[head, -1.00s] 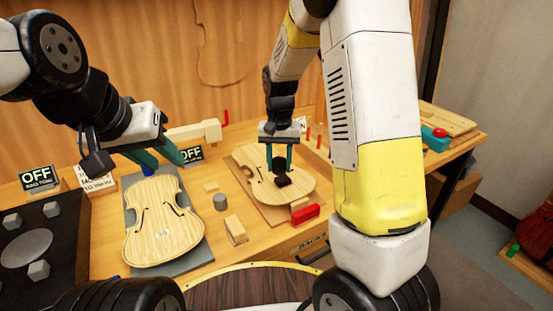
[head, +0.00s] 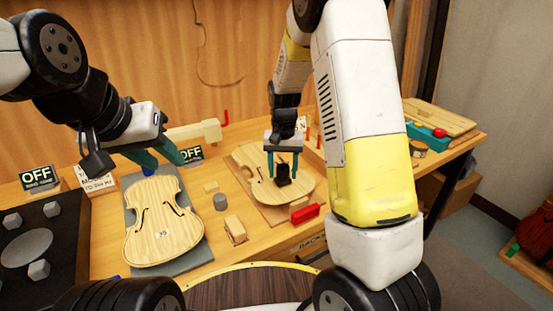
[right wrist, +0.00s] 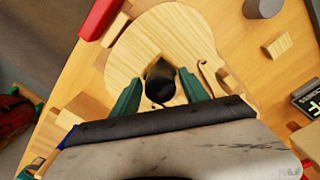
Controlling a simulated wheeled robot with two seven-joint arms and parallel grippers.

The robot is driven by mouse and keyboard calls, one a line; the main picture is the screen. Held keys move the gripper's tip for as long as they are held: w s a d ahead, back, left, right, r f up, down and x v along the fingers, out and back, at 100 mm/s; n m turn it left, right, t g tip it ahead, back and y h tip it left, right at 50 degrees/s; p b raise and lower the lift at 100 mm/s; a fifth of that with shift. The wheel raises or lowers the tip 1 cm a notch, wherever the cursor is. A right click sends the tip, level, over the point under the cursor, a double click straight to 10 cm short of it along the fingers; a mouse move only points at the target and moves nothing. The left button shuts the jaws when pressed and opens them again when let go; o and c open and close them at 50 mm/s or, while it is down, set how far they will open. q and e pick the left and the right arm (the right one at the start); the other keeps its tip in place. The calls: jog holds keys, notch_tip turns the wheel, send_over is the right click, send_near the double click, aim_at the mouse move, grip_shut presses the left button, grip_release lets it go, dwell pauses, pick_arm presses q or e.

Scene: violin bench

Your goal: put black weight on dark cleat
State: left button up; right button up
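The black weight (head: 283,169) is between the fingers of my right gripper (head: 283,176) in the head view. It appears to rest on the dark cleat (head: 284,181), which lies on the right-hand violin plate (head: 300,188). In the right wrist view the weight (right wrist: 160,90) is between the green fingers, with a gap showing on each side. The cleat is mostly hidden behind it, so exact contact is unclear. My left gripper (head: 160,156) is open and empty above the top of the left violin plate (head: 162,225).
A red block (head: 305,214) lies at the near edge of the right plate. A grey cylinder (head: 220,201) and a wooden block (head: 235,229) stand between the plates. A black board (head: 60,265) with pale pieces is at far left.

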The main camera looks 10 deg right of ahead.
aim_at(283, 167)
jog(key=shift+r, duration=0.1)
notch_tip(283, 167, up, 11)
jog(key=s+d+r+n+t+y, duration=0.1)
jog(key=s+r+t, duration=0.2)
jog(key=s, duration=0.8)
jog(key=s+d+r+n+t+y, duration=0.1)
jog(key=s+d+r+n+t, duration=0.1)
jog(key=s+r, duration=0.6)
jog(key=s+t, duration=0.1)
jog(key=s, duration=0.3)
jog(key=shift+r, duration=0.15)
jog(key=shift+s, duration=0.1)
